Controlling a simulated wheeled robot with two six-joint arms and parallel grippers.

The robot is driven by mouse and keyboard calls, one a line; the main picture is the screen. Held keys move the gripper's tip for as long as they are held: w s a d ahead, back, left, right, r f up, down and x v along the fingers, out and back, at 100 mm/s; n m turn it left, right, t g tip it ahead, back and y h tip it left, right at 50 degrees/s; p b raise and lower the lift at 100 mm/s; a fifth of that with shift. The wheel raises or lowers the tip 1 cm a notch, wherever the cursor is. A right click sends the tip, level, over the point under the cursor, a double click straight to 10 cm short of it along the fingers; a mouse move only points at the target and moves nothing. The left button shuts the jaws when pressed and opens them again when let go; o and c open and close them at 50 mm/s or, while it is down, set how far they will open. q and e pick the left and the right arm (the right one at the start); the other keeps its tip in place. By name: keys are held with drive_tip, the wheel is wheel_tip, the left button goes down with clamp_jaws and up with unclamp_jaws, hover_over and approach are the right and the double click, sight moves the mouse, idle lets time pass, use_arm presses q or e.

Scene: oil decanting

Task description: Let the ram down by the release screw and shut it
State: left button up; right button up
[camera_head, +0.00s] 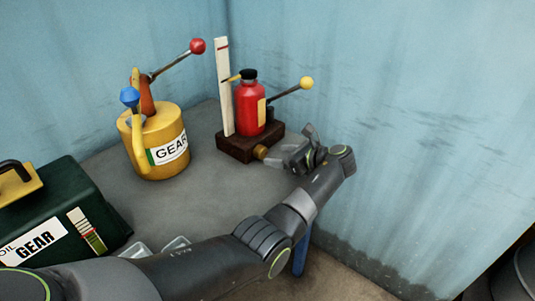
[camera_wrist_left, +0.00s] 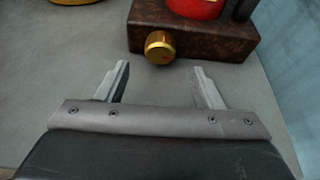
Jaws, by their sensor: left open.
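A red bottle-shaped jack body (camera_head: 250,108) with a black top stands on a dark brown base (camera_head: 236,147) at the back of the grey table. A brass release screw (camera_head: 261,152) sticks out of the base's front; it also shows in the left wrist view (camera_wrist_left: 159,46). A lever with a yellow ball (camera_head: 306,83) rises to the right of the jack. My left gripper (camera_head: 277,157) is beside the screw; in the left wrist view the gripper (camera_wrist_left: 162,75) is open and empty, its fingertips just short of the screw. My right gripper does not show.
A white upright scale (camera_head: 223,88) stands beside the jack. A yellow GEAR can (camera_head: 165,145) with a red-ball lever (camera_head: 197,46) stands left. A dark green GEAR box (camera_head: 60,215) is at the front left. Blue walls close off the back and right.

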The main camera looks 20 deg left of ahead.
sight(264, 153)
use_arm(q)
drive_tip(key=x, duration=0.4)
drive_tip(key=shift+a, duration=0.15)
drive_tip(key=shift+w+a+f, duration=0.25)
drive_tip(key=shift+a, duration=0.2)
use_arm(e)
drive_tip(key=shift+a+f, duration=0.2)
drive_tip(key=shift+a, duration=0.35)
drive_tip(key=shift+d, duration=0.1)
